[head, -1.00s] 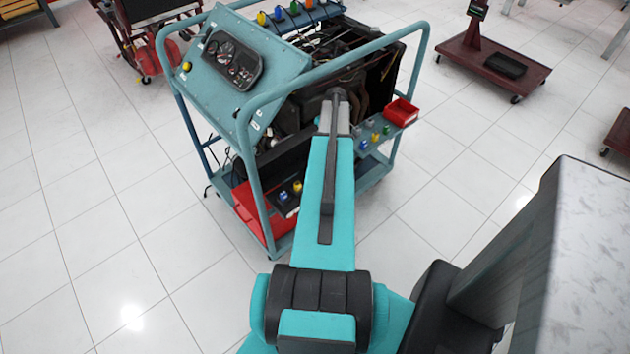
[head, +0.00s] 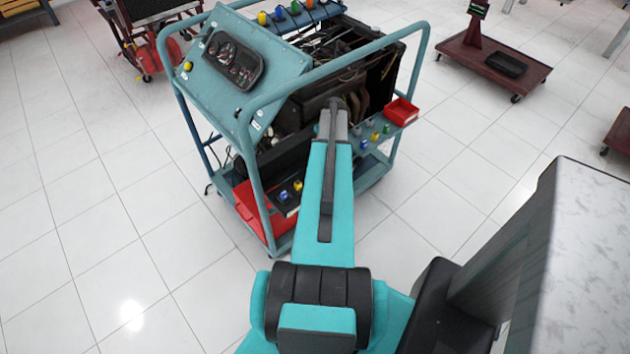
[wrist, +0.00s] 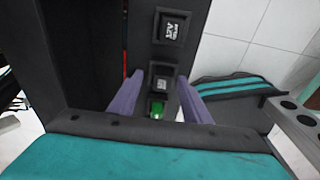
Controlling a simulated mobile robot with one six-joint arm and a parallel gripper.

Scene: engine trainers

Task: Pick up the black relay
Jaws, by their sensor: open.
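In the wrist view, a black relay (wrist: 162,77) with white print on its face sits in a dark strip. A second dark block with white print (wrist: 173,27) sits farther up the same strip. A green piece (wrist: 157,109) shows below the nearer relay. My gripper (wrist: 160,76) is open, with its purple-grey fingers on either side of the nearer black relay. I cannot tell whether they touch it. In the head view my arm hides the gripper and the relays.
The teal engine trainer cart (head: 252,75) has tube rails around it. A red bin (head: 401,111) and several small coloured pieces (head: 375,136) sit on its right side shelf. A grey-topped table (head: 590,250) stands at right. Floor at left is clear.

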